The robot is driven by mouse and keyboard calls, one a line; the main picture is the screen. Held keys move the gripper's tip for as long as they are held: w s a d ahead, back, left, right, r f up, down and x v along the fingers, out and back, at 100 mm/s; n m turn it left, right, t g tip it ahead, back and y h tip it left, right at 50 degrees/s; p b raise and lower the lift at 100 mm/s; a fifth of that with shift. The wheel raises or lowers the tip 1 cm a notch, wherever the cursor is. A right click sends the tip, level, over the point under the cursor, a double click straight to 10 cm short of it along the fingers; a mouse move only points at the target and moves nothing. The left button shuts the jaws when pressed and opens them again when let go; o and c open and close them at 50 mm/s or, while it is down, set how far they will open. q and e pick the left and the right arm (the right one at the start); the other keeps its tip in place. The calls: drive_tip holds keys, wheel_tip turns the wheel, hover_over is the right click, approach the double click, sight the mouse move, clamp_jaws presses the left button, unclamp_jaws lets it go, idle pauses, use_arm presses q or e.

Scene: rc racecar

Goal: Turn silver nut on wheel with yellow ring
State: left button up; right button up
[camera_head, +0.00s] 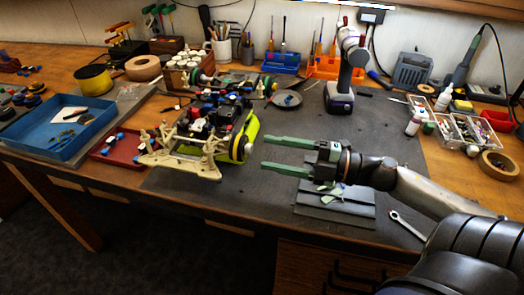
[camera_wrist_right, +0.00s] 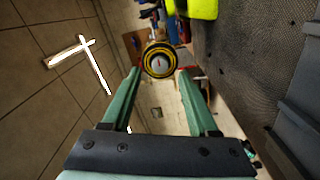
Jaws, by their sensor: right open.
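The RC racecar (camera_head: 205,122) stands on a cream stand (camera_head: 180,155) on the dark mat. Its wheel with the yellow ring (camera_head: 240,148) faces my right gripper, beside a yellow-green body panel (camera_head: 251,128). My right gripper (camera_head: 265,154) is open and empty, with its green fingers pointing left at the wheel and a small gap between. In the right wrist view the ringed wheel (camera_wrist_right: 159,60) appears face-on between the fingertips (camera_wrist_right: 159,73). A small light spot at its hub (camera_wrist_right: 158,64) looks like the silver nut, too small to make out clearly. My left gripper is out of view.
A blue tray (camera_head: 27,122) sits at the left.

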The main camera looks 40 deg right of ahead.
sight(252, 150)
drive_tip(key=shift+x, duration=1.55)
clamp_jaws()
